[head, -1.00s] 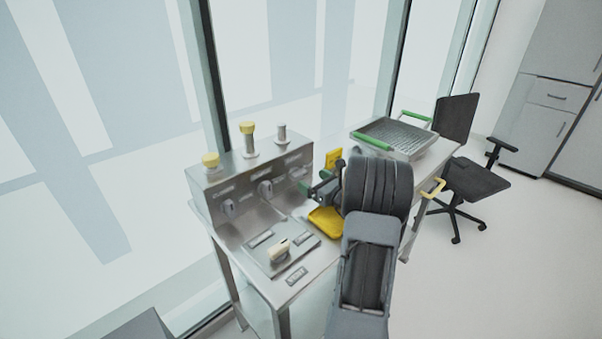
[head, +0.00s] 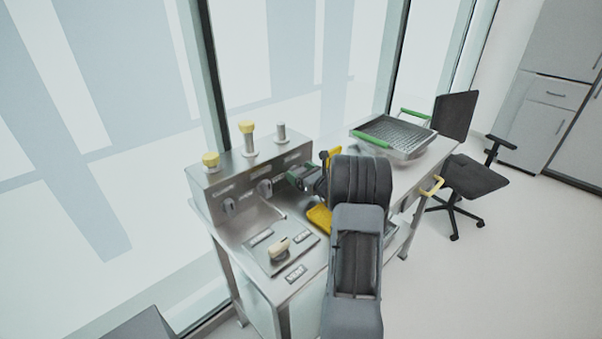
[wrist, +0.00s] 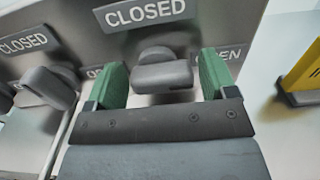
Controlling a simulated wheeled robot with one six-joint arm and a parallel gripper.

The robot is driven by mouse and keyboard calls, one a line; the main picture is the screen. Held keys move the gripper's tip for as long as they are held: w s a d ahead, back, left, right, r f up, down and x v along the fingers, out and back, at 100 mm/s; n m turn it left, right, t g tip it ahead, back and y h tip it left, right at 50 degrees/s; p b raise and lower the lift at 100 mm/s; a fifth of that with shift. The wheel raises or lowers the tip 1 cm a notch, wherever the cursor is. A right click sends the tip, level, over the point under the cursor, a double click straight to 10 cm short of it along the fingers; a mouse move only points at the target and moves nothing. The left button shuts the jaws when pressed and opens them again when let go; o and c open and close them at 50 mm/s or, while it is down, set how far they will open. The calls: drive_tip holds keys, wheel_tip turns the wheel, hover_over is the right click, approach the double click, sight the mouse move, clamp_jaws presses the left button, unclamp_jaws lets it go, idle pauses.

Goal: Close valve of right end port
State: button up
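The valve knob of the right end port (wrist: 162,72) is a grey handle below a CLOSED label (wrist: 145,12) in the wrist view. An OPEN label (wrist: 230,55) is partly hidden to its right. My gripper (wrist: 164,80) is open, with one green fingertip on each side of the knob. A gap shows on both sides, so the fingers seem not to press on it. In the head view my gripper (head: 297,178) is at the right end of the steel valve panel (head: 240,175) and hides this knob.
Two other valve knobs (head: 265,187) (head: 230,206) sit to the left on the panel; the neighbour (wrist: 48,86) is close to my left finger. A knob (head: 279,247) stands on the lower plate.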

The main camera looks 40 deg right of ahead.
drive_tip(key=c, duration=0.6)
drive_tip(key=shift+c, duration=0.2)
